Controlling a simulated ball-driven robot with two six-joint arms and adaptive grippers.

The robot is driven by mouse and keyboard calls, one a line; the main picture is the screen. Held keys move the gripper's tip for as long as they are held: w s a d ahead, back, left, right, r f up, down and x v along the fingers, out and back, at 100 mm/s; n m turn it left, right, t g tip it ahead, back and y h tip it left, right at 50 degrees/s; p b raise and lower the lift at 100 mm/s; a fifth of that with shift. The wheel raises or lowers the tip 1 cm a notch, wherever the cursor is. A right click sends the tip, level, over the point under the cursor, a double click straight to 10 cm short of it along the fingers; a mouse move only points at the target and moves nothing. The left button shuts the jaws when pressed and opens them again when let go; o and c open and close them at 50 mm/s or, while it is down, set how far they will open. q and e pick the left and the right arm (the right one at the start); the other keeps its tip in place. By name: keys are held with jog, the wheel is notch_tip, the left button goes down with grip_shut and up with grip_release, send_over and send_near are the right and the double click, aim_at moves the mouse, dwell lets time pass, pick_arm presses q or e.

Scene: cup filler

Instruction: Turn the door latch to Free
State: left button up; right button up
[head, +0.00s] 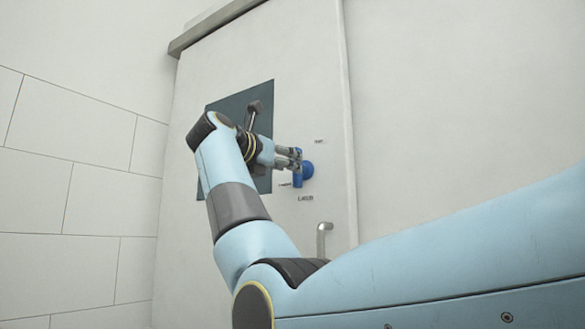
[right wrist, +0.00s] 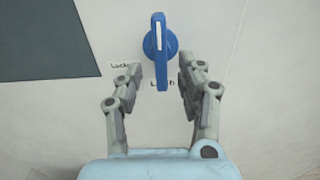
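The blue door latch (head: 308,170) is a round knob with a bar handle, mounted on the pale door. In the right wrist view the latch (right wrist: 160,45) has its bar close to upright, with a white stripe on its upper end. My right gripper (right wrist: 156,74) is open, one finger on each side of the bar's lower half; I cannot tell whether either finger touches it. In the head view the right gripper (head: 293,160) reaches the latch from the left and partly covers it. A "Lock" label (right wrist: 119,65) is left of the latch. My left gripper is out of view.
A dark panel (head: 262,100) with a grey handle-like fitting (head: 261,107) is left of the latch. A metal door handle (head: 322,240) is below it. The label (head: 319,141) above right of the latch is too small to read. Plain wall lies right of the door.

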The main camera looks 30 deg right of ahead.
jog(key=v, duration=0.8)
jog(key=shift+a, duration=0.3)
jog(key=shift+s+d+f, duration=0.1)
